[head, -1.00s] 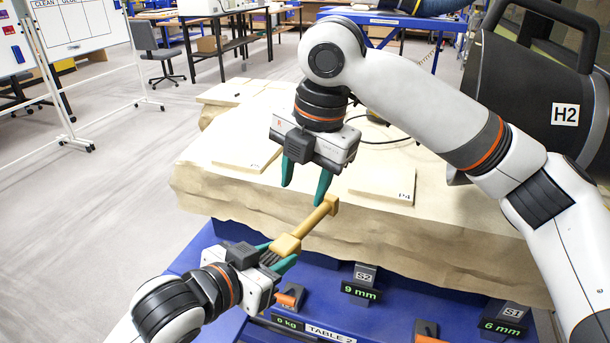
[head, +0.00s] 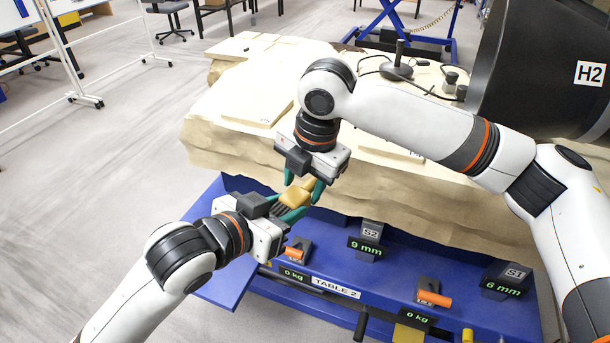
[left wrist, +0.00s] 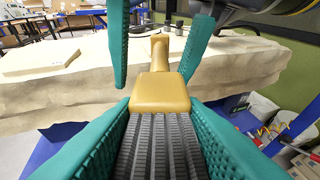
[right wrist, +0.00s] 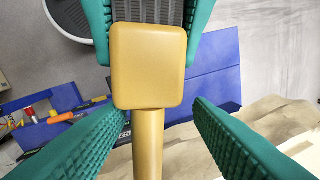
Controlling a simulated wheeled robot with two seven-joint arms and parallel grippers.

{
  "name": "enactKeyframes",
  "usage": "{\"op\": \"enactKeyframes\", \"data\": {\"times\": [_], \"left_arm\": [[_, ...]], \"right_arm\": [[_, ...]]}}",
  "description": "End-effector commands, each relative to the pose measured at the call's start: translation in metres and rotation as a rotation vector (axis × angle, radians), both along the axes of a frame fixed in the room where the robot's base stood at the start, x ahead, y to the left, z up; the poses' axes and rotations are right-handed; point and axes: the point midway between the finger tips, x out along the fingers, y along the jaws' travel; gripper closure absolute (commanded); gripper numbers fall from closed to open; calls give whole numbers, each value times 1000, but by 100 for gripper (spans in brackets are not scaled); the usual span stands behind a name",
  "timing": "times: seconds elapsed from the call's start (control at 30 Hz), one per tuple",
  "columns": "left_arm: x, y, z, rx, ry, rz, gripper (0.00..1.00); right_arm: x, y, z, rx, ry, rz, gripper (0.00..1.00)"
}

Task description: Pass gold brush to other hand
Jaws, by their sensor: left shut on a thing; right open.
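The gold brush (head: 293,196) is held out over the front edge of the blue table. My left gripper (head: 284,209) is shut on its grey bristle end, which shows between the teal fingers in the left wrist view (left wrist: 165,150). The gold head and handle (left wrist: 160,70) point away from that gripper. My right gripper (head: 306,188) has come down over the brush from above and is open. In the right wrist view its teal fingers (right wrist: 152,135) stand on either side of the gold handle (right wrist: 149,140), with gaps to it. The handle's far end is hidden in the head view.
A blue table (head: 330,265) with label stands and orange-handled tools is in front. A black drum marked H2 (head: 535,75) stands at the right.

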Motion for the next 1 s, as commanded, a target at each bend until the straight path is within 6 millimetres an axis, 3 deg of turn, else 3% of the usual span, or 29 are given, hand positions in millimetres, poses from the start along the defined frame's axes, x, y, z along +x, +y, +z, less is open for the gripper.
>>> {"op": "enactKeyframes", "data": {"times": [0.1, 0.4, 0.47, 0.5, 0.6, 1.0], "left_arm": [[0, 0, 0, 0, 0, 0, 87], [-1, -1, 0, -1, 1, -3, 87], [-1, -1, 0, -1, 2, -6, 87], [-2, -2, 0, -2, 3, -6, 57], [-2, -2, -1, -2, 3, -6, 41], [0, 0, 8, -1, -3, -1, 39]], "right_arm": [[0, 0, 0, 0, 0, 0, 55], [0, 1, 1, 3, -1, 1, 100], [0, 1, 1, 4, -1, 1, 100], [0, 2, 2, 6, -2, 2, 100], [0, 2, 2, 6, -2, 2, 100], [0, 0, 1, 1, 0, 0, 100]]}}
